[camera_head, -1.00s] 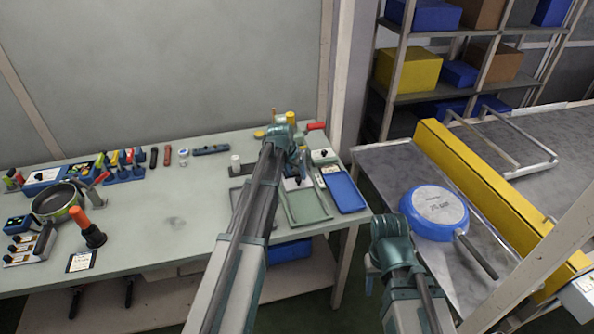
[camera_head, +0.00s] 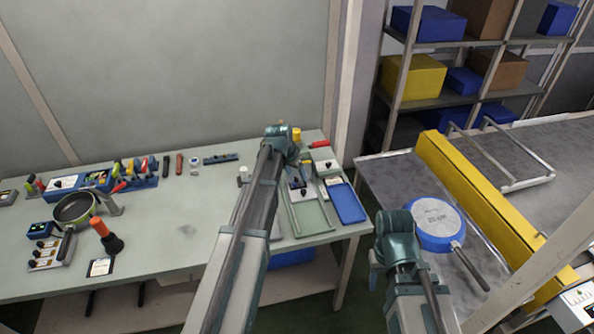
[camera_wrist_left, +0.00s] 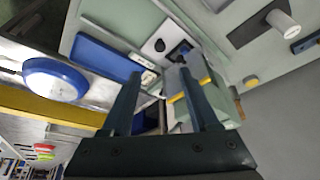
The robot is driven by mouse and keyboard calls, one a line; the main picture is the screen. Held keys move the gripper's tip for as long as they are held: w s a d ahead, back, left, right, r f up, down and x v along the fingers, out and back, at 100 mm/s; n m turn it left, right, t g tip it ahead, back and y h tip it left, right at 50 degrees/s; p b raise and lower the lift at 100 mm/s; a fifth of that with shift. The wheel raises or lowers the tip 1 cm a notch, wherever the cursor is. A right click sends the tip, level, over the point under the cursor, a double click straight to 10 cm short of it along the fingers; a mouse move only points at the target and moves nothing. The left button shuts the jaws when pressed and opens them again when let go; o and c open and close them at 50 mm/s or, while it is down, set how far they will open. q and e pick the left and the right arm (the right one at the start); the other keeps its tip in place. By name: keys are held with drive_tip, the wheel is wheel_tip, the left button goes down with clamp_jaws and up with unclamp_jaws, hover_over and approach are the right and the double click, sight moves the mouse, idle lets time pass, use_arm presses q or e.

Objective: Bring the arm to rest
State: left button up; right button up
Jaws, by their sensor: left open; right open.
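My left gripper (camera_wrist_left: 157,82) is open in the left wrist view, with nothing seen held between its two dark fingers. In the head view my left arm reaches over the right end of the workbench (camera_head: 180,225), and its wrist stands near the green tray (camera_head: 310,216) and the blue tray (camera_head: 346,203). My right gripper (camera_head: 373,278) is mostly hidden behind its own teal wrist, left of the conveyor's metal surface. A blue-rimmed pan (camera_head: 435,222) lies upside down there, right of the right wrist, its dark handle pointing down right. It also shows in the left wrist view (camera_wrist_left: 55,80).
A yellow rail (camera_head: 485,195) runs along the conveyor, with a metal frame (camera_head: 515,185) behind it. A pan (camera_head: 73,208), an orange-handled tool (camera_head: 106,236) and several small tools stand on the left of the bench. A shelf with boxes (camera_head: 412,76) stands behind. The bench middle is clear.

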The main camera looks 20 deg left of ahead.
use_arm(q)
drive_tip(key=s+d+f+g+y, duration=0.1)
drive_tip(key=s+d+g, duration=0.1)
drive_tip(key=s+d, duration=0.9)
drive_tip(key=s+d+f+m+g+y, duration=0.1)
drive_tip(key=s+d+g, duration=0.2)
drive_tip(key=s+d, duration=0.8)
drive_tip(key=s, duration=0.7)
drive_tip(key=shift+s+f+m+b, duration=0.15)
drive_tip(key=shift+m+b, duration=0.15)
drive_tip(key=shift+b, duration=0.05)
